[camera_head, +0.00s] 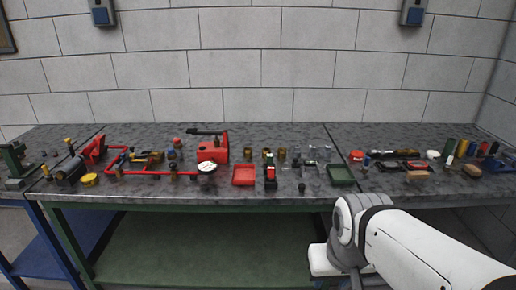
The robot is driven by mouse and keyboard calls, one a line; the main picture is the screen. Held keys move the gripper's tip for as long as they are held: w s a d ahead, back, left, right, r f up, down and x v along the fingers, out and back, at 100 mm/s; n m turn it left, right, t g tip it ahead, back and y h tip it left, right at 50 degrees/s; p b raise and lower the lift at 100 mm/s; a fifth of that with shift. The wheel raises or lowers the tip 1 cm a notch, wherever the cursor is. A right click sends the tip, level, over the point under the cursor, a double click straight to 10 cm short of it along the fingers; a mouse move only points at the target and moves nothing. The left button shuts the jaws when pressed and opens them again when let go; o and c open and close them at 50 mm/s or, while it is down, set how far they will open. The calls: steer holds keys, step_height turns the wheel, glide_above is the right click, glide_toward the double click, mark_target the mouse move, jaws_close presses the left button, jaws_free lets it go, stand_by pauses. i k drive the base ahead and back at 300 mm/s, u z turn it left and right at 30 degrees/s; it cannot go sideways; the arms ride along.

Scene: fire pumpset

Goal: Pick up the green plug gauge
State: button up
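I cannot make out for certain which thing is the green plug gauge at this size. A dark green upright cylinder (450,147) stands at the right part of the bench, near yellow, red and blue upright pieces. A small red and black piece (270,177) stands at the front middle, between a red tray (243,175) and a green tray (341,176). My white arm comes in from the lower right, below and in front of the bench edge. My gripper's fingers do not show.
The dark grey bench (318,190) is crowded with small parts. A red pump box (212,150) with a dark lever and a round gauge (207,167) stand left of middle. Red pipework (150,172) and a green vise (16,162) are at the left. The bench's back strip is mostly clear.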

mark_target(269, 157)
steer(key=u, duration=0.7)
steer(key=i, duration=0.9)
steer(key=z, duration=0.75)
